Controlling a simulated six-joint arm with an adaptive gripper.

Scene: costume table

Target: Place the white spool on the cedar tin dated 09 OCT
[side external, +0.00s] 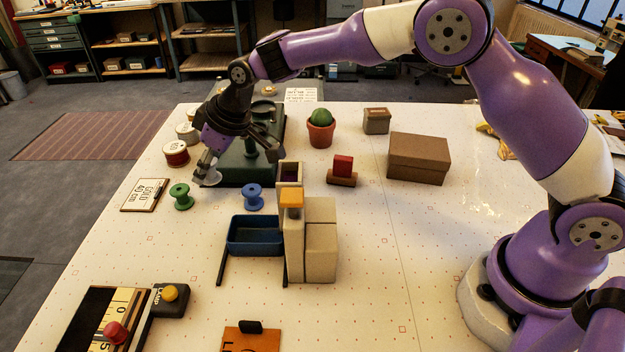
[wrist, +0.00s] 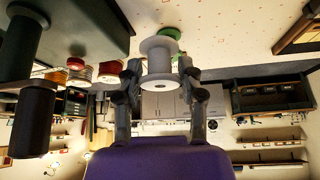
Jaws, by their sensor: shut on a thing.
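My gripper (wrist: 158,88) is shut on the white spool (wrist: 160,58), its fingers on either side of it. In the side view the spool (side external: 211,179) shows partly below my gripper, at the left edge of the dark green machine base; its exact height above the table is unclear. Round labelled containers or reels, one red (side external: 176,154) and others paler (side external: 187,133), stand in a row just left of the machine. A small grey box with a brown, labelled lid (side external: 376,121) stands at the back. No date is readable, so I cannot tell which is the cedar tin.
A green spool (side external: 182,197) and a blue spool (side external: 253,197) stand in front of the dark green machine (side external: 240,172). A GOLD 40 cm card (side external: 145,195) lies left. A blue tray (side external: 255,250), beige blocks (side external: 321,240), cactus pot (side external: 320,132) and cardboard box (side external: 418,160) occupy the middle and back.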

